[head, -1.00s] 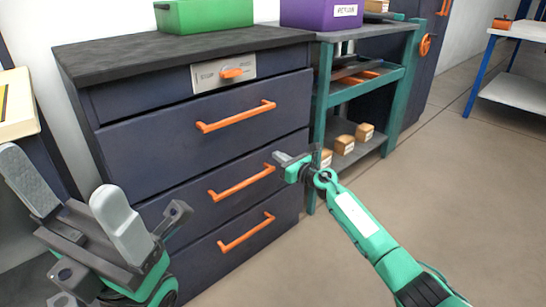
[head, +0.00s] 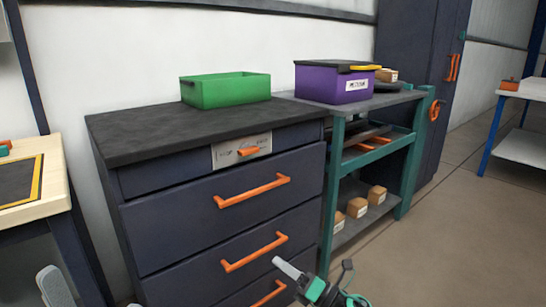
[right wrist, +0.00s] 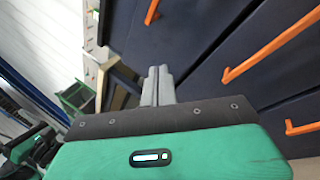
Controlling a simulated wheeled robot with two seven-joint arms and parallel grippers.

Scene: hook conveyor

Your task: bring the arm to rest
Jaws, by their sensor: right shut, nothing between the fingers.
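My right gripper (head: 288,268) shows at the bottom of the head view, in front of the lower drawers of the dark cabinet (head: 145,235). In the right wrist view its two grey fingers (right wrist: 158,84) lie together, shut and empty. The drawer fronts with orange handles lie beyond and to the right of the fingers there. Of my left gripper (head: 55,287) only a grey finger shows at the lower left edge of the head view; the rest is cut off, so its opening cannot be judged.
A green bin (head: 226,90) stands on the cabinet top. A purple box (head: 332,84) stands on the teal-framed shelf unit (head: 338,160), with small boxes on its lower shelf. A wooden table (head: 52,190) is at the left. Open floor (head: 450,220) lies to the right.

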